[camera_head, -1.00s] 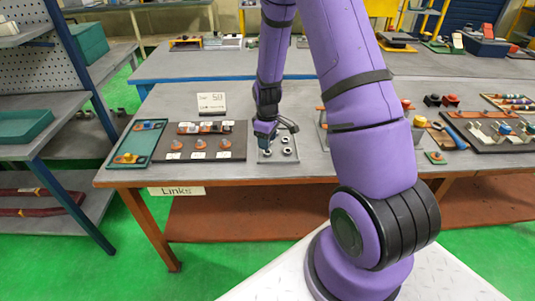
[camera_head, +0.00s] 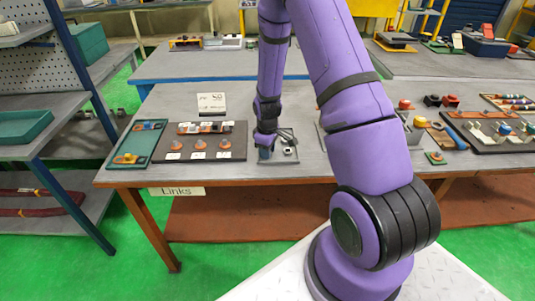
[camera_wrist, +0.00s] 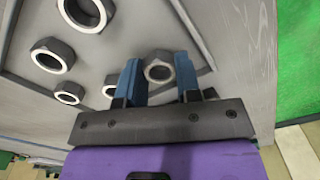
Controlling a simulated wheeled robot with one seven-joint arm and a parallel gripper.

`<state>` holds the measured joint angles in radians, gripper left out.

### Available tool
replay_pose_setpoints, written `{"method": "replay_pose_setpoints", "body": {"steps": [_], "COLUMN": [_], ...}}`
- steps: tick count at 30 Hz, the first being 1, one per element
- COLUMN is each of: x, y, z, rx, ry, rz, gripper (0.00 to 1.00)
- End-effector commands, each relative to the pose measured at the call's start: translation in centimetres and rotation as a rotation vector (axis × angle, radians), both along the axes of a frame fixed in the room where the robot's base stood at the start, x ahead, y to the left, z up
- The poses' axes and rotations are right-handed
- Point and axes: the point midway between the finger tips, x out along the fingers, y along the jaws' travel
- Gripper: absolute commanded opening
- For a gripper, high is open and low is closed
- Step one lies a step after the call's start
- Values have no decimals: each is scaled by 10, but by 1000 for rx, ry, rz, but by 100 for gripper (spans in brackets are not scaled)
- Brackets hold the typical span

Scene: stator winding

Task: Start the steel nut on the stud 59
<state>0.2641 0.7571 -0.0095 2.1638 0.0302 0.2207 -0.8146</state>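My gripper (camera_wrist: 159,62) points down at a small grey tray (camera_head: 287,160) of steel nuts. In the wrist view its two blue fingers stand apart, one on each side of a steel nut (camera_wrist: 158,68). The fingers look close to the nut's sides, but whether they press on it I cannot tell. Several other steel nuts (camera_wrist: 52,55) lie to the left in the tray, one partly hidden by the left finger. In the head view my gripper (camera_head: 264,147) is at the tray's left side. Stud 59 cannot be made out; a small white sign (camera_head: 212,103) seems to read 59.
Left of the tray is a dark board (camera_head: 240,153) with orange cone-shaped parts and white labels. A teal tray (camera_head: 133,144) lies farther left. To the right are tools, colored parts and another dark board (camera_head: 485,146). Bare tabletop lies in front of and behind the tray.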

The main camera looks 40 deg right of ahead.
Motion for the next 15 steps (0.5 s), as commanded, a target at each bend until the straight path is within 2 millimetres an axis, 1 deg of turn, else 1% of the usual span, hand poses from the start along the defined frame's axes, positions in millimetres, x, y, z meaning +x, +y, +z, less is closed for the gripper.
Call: {"method": "replay_pose_setpoints", "body": {"steps": [5, 15], "x": [0, 1], "y": [0, 0], "z": [1, 23], "rx": [0, 0], "ry": [0, -1], "rz": [0, 0], "gripper": [12, 12]}}
